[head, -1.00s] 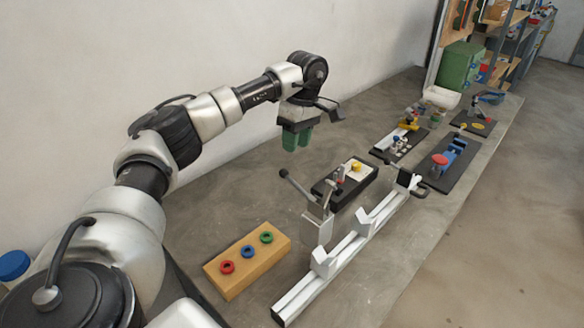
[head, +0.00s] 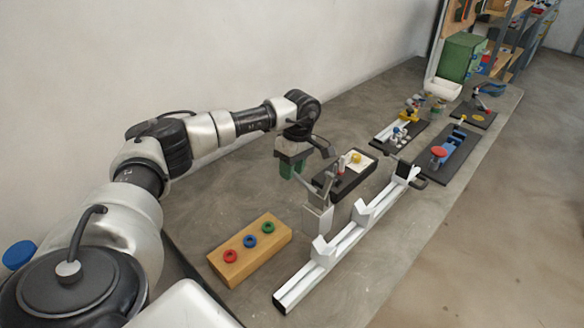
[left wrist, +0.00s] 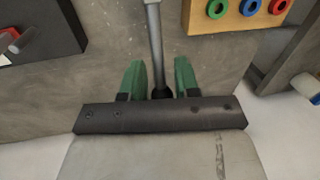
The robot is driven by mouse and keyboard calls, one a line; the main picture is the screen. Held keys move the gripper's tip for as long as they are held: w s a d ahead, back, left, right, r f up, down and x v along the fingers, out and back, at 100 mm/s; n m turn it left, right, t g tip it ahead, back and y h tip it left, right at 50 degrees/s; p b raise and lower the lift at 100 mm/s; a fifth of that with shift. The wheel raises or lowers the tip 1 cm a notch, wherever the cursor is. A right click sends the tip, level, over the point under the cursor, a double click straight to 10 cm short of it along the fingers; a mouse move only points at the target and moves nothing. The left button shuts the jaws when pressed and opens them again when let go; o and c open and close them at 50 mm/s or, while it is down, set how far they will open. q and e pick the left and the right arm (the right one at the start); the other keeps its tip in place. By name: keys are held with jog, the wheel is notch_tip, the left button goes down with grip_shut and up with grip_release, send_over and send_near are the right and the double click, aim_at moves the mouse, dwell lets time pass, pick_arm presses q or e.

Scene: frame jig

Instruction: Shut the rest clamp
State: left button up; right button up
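The rest clamp (head: 318,217) stands beside the white rail, with a grey block body and an upright metal part. Its lever showed earlier, leaning to the left. My left gripper (head: 291,172) has green fingers and points down at the lever's end, which it mostly hides in the head view. In the left wrist view, the metal lever rod (left wrist: 156,45) runs between the green fingers of my left gripper (left wrist: 160,80). The lever's black knob (left wrist: 162,92) sits between them, with gaps on both sides. The fingers are open. My right gripper is not in view.
The white rail (head: 332,258) with V-shaped rests runs along the bench's right side. A wooden block (head: 228,267) with red, blue and green rings lies nearer. A black tray (head: 360,182) stands behind the clamp. Several fixtures stand farther back.

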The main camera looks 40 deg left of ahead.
pick_arm(q)
jog(key=c, duration=0.5)
grip_shut()
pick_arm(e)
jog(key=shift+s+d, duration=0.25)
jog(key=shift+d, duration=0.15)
